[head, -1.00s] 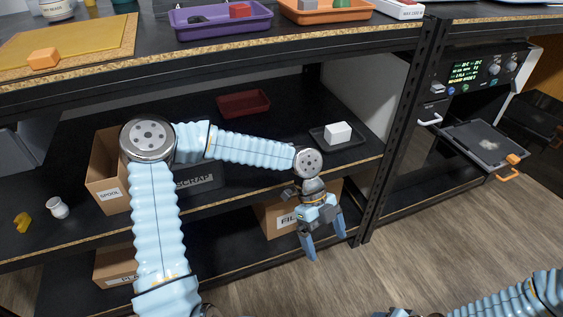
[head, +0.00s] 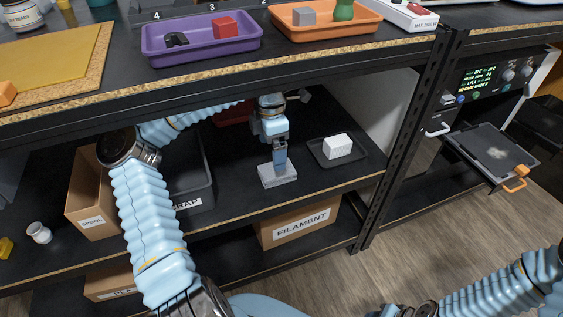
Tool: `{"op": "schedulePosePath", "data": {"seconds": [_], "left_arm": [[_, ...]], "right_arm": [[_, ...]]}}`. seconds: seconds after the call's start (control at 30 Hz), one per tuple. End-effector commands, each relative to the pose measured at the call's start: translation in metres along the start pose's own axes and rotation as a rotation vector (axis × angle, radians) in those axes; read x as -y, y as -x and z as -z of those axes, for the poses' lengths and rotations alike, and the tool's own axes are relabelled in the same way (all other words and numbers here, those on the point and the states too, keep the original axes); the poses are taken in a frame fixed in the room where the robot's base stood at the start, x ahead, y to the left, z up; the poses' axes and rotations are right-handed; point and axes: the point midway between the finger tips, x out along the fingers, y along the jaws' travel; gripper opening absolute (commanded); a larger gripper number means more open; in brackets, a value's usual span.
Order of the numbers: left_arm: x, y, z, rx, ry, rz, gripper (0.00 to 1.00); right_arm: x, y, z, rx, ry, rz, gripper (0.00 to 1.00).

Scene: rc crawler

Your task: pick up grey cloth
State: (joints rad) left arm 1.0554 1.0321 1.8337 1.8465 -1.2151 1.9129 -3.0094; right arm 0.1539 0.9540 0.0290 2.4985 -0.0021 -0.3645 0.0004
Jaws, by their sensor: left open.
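The grey cloth (head: 277,176) is a light grey, folded, block-like pad on the middle shelf, near its front edge. My left gripper (head: 279,161) points straight down over it. Its jaws are open, seen nearly edge-on, with the tips at the cloth's upper face. I cannot tell whether they touch it or reach around it. The gripper covers part of the cloth's far side. My right arm lies low at the bottom right, and only a bit of its wrist end shows at the bottom edge; its fingers cannot be made out.
A black tray (head: 322,160) with a white block (head: 338,146) stands right of the cloth. A dark bin (head: 192,201) is to its left, beside a SPOOL box (head: 89,205). The upper shelf (head: 215,78) overhangs. A FILAMENT box (head: 299,224) sits below.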

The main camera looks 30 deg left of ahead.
Motion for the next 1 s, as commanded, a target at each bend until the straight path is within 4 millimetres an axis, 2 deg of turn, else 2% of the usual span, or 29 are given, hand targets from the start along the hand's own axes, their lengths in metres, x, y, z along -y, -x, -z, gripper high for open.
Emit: {"op": "schedulePosePath", "data": {"seconds": [0.4, 0.5, 0.7, 0.77, 1.0], "left_arm": [[0.005, -0.061, -0.004, -0.002, -0.002, 0.002, 0.99], [0.005, -0.068, -0.004, 0.0, -0.002, 0.002, 0.99], [0.005, -0.069, -0.004, 0.0, -0.002, 0.002, 0.99], [0.005, -0.069, -0.004, 0.0, -0.002, 0.002, 0.93], [0.005, -0.069, -0.004, 0.0, -0.002, 0.002, 0.56]], "right_arm": [[-0.006, -0.011, 0.001, -0.003, -0.003, -0.004, 0.43], [-0.007, -0.011, 0.001, -0.004, -0.004, -0.004, 0.43], [-0.007, -0.011, 0.002, -0.005, -0.004, -0.004, 0.43], [-0.007, -0.011, 0.002, -0.005, -0.004, -0.004, 0.43], [-0.007, -0.011, 0.002, -0.005, -0.004, -0.004, 0.43]]}}
